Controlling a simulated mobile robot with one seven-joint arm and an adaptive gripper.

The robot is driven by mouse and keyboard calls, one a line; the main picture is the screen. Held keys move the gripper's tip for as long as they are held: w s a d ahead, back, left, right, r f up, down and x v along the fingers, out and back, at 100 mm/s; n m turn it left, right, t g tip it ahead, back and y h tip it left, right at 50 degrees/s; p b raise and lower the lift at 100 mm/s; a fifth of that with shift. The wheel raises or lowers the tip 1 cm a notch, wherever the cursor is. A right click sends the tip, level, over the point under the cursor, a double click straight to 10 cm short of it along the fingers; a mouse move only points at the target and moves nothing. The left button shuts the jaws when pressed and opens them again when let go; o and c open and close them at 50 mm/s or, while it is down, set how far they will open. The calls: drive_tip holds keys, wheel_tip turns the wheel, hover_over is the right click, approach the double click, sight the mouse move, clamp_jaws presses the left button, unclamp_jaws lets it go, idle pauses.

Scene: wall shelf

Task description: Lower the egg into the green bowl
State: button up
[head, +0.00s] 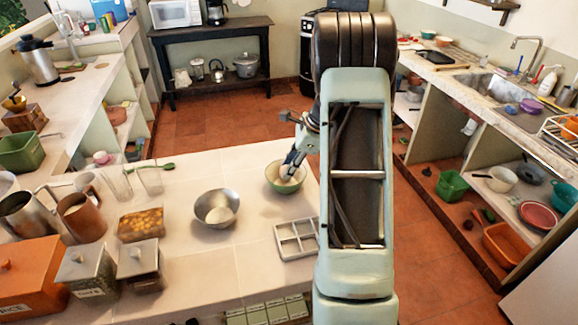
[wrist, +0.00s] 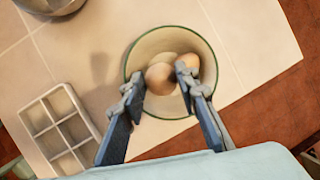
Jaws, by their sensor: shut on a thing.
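The green bowl (head: 272,184) stands on the white tiled counter near its right edge. In the wrist view its green rim (wrist: 126,64) circles a pale inside. My gripper (wrist: 160,77) is over the bowl, its two blue-grey fingers on either side of a light brown egg (wrist: 159,80), which it holds. A second egg (wrist: 187,61) shows beside the right fingertip, within the bowl's outline. In the head view my gripper (head: 291,168) reaches the bowl's opening. Whether the held egg touches the bowl's bottom cannot be told.
A metal bowl (head: 201,211) with a pale round thing in it stands to the left. A white divided tray (head: 297,240) lies in front of the green bowl and also shows in the wrist view (wrist: 58,128). Jars and mugs crowd the counter's left side.

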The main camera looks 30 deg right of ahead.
drive_tip(key=shift+f+b, duration=0.8)
drive_tip(key=shift+f, duration=0.5)
idle(0.4)
drive_tip(key=o, duration=0.8)
drive_tip(key=v, duration=1.2)
